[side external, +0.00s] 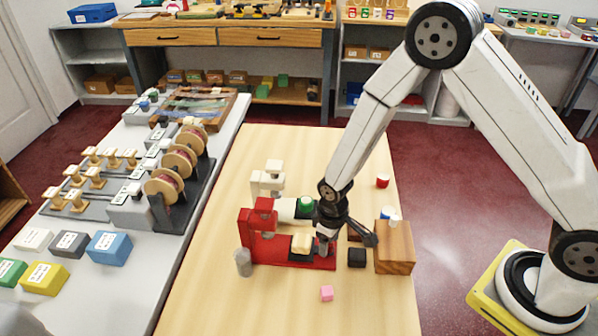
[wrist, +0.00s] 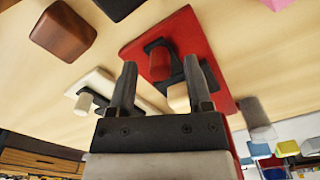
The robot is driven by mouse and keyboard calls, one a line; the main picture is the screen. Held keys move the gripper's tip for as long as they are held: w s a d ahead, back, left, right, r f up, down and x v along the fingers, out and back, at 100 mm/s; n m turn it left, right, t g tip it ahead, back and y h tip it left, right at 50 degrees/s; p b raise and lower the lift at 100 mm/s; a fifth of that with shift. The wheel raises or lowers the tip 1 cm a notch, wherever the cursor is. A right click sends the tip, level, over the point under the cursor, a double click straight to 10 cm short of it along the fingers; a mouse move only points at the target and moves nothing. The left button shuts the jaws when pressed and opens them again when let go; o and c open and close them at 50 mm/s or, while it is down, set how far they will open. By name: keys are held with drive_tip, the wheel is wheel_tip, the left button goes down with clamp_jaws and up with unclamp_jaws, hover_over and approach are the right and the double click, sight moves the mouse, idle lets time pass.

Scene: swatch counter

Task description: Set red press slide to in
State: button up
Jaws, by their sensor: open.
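The red press (side external: 262,222) stands upright on its red base on the wooden table, with a cream block (side external: 302,243) low in front of its column. In the wrist view the red base (wrist: 205,45) carries a dark slide with a red knob (wrist: 160,65) and the cream block (wrist: 178,98). My gripper (side external: 345,243) is over the right end of the base, fingers down and apart. In the wrist view my gripper (wrist: 160,70) has the red knob between its fingertips in the picture; contact cannot be told. In the side view my gripper mostly hides the knob.
A white press (side external: 268,182) with a green-topped piece (side external: 306,203) stands just behind. A brown block (side external: 395,247) and a black cube (side external: 357,257) sit close right. A grey cylinder (side external: 243,262) is left, a pink cube (side external: 327,293) in front. The table's front is mostly clear.

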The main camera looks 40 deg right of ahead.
drive_tip(key=shift+f, duration=0.3)
clamp_jaws()
idle(1.4)
